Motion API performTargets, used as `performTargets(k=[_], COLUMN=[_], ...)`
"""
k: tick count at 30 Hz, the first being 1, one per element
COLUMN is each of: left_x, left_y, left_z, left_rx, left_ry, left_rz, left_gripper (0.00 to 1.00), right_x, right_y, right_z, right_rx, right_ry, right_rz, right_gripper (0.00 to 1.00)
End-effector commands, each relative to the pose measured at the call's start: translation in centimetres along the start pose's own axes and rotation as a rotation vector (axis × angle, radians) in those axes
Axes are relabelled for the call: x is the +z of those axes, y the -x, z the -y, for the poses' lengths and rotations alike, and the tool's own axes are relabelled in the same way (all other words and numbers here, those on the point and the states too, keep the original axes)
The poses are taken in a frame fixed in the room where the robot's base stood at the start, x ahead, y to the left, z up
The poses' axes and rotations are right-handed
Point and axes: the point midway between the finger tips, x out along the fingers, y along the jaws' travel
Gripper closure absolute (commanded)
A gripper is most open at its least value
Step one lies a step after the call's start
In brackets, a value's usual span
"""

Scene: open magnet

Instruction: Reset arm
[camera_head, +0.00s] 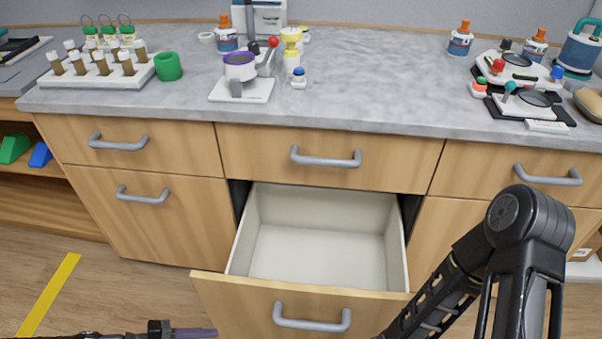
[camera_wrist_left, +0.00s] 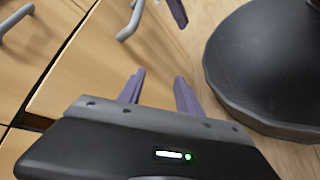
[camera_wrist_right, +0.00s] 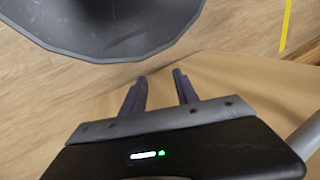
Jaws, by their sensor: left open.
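My left gripper (camera_wrist_left: 160,88) shows its two purple fingers apart, with nothing between them. In the head view, part of the left gripper (camera_head: 190,332) shows at the bottom edge, in front of the cabinet. My right gripper (camera_wrist_right: 160,88) also has its fingers apart and empty, over the floor and a wooden panel. In the head view my right arm (camera_head: 525,235) bends down at the right, and its gripper is out of that picture. The lower middle drawer (camera_head: 315,255) is pulled open and its visible inside is empty.
The open drawer's front (camera_head: 300,302) juts out between my arms, with a grey handle (camera_head: 312,320). The grey countertop (camera_head: 390,85) holds a vial rack (camera_head: 95,80), a green ring (camera_head: 168,67), a white stand (camera_head: 242,88) and several instruments at right. Its middle is mostly clear.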

Motion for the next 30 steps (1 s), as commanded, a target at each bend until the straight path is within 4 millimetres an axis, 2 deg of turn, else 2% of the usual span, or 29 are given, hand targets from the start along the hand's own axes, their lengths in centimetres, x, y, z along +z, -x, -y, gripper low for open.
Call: performTargets(k=[9,15,20,23,27,30], left_x=[-2.1,-1.7,-0.2,1.7,5.3,8.1], left_y=[-1.7,-4.0,-6.0,-7.5,-9.4,-10.6], left_z=[5.1,6.3,5.0,3.1,0.3,-0.7], left_rx=[-0.21,-0.409,-0.562,-0.642,-0.727,-0.778], left_ry=[0.123,0.086,-0.057,-0.208,-0.447,-0.582], left_rz=[-0.189,-0.29,-0.354,-0.367,-0.319,-0.238], left_gripper=[0.59,0.59,0.59,0.59,0.59,0.59], right_x=[0.0,0.0,0.0,0.0,0.0,0.0], right_y=[0.9,2.8,5.1,6.9,9.1,10.2], right_z=[0.4,1.2,2.1,2.8,3.6,4.1], right_rx=[-0.001,-0.001,-0.001,-0.002,-0.002,-0.002], right_ry=[0.0,-0.001,-0.002,-0.002,-0.002,-0.002], right_rz=[0.001,0.001,0.001,0.001,0.001,0.001], right_gripper=[0.64,0.64,0.64,0.64,0.64,0.64])
